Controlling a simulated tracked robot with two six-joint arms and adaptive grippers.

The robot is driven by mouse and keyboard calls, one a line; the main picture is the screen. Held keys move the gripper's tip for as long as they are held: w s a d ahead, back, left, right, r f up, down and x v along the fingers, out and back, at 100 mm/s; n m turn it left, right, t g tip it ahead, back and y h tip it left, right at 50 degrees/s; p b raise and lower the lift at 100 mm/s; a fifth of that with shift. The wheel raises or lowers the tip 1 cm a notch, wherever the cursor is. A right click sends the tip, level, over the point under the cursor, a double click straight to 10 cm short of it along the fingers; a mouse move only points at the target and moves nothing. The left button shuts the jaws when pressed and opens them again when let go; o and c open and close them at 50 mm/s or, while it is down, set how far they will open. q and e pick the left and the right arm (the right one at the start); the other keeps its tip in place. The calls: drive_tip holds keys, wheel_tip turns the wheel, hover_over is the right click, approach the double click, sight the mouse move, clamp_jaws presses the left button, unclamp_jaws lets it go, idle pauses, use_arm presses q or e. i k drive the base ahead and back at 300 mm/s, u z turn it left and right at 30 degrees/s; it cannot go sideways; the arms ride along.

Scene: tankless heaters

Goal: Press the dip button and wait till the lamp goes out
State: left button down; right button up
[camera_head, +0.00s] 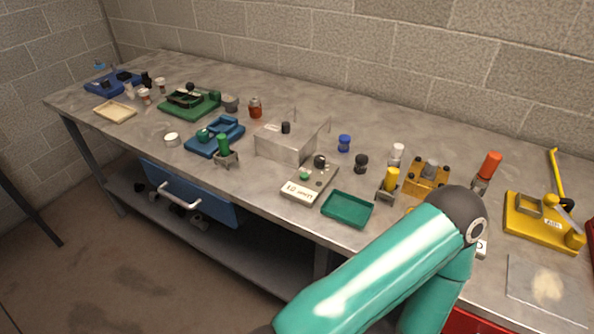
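A small light-grey control box (318,187) stands near the front edge in the middle of the table, with a green button (305,174) and a dark round knob or lamp (320,161) on top. The lettering on its front label is too small to read surely. A metal tank (283,147) with thin upright rods stands just behind it. I cannot tell whether any lamp is lit. My teal arm, seemingly the right one, crosses the lower right with its elbow over the table edge. Its gripper is not visible, and my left gripper is not in view either.
A green tray (347,209) sits right of the control box. Blue (216,137) and green (190,103) fixtures stand to the left. A yellow fixture (428,178) and yellow lever press (543,222) stand to the right. A blue drawer (190,191) hangs under the table (265,95).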

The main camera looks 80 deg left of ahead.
sight(303, 176)
drive_tip(key=k, duration=0.45)
drive_tip(key=u, duration=0.9)
drive_tip(key=k, duration=0.45)
drive_tip(key=u, duration=0.25)
drive_tip(key=i, duration=0.5)
drive_tip(key=u, duration=0.1)
